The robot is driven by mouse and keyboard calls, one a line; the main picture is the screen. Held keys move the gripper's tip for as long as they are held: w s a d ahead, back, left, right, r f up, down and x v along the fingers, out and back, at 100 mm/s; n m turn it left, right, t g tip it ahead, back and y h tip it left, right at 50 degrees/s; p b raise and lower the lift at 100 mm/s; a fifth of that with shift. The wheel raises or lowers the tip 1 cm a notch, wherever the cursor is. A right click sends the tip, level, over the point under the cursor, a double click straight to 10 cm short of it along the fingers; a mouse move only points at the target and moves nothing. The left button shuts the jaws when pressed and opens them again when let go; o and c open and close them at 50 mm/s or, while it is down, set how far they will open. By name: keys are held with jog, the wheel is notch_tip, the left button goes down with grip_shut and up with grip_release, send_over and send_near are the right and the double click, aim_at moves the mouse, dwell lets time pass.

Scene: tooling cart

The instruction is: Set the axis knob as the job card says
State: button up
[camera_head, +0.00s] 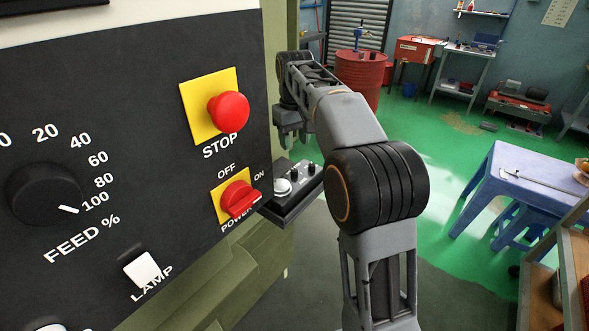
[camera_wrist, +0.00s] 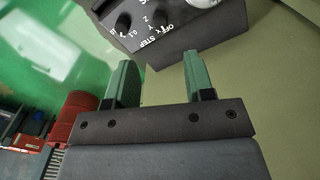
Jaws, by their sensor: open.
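A small black control box (camera_wrist: 215,35) is at the top of the wrist view, cut by the frame edge. It bears two black knobs, one at left (camera_wrist: 124,24) and one nearer the middle (camera_wrist: 164,17), with white markings including "OFF", "Z" and "STEP". I cannot tell surely which marking belongs to which knob, nor their settings. The box also shows in the head view (camera_head: 292,205), with a silver dial and the knobs on top. My gripper (camera_wrist: 161,75) is open and empty, apart from the knobs; in the head view it (camera_head: 288,128) hangs above the box. No readable job card shows.
A dark panel at left carries a red stop button (camera_head: 228,110), a red power switch (camera_head: 238,198), a feed knob (camera_head: 43,194) and a lamp switch (camera_head: 142,270). A purple table (camera_head: 492,190) stands at right. A red drum (camera_head: 360,75) stands behind my arm.

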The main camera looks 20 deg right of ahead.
aim_at(294, 170)
notch_tip(294, 170, down, 10)
jog(key=shift+r, duration=0.1)
dwell(0.4)
jog(key=shift+c, duration=0.4)
grip_shut()
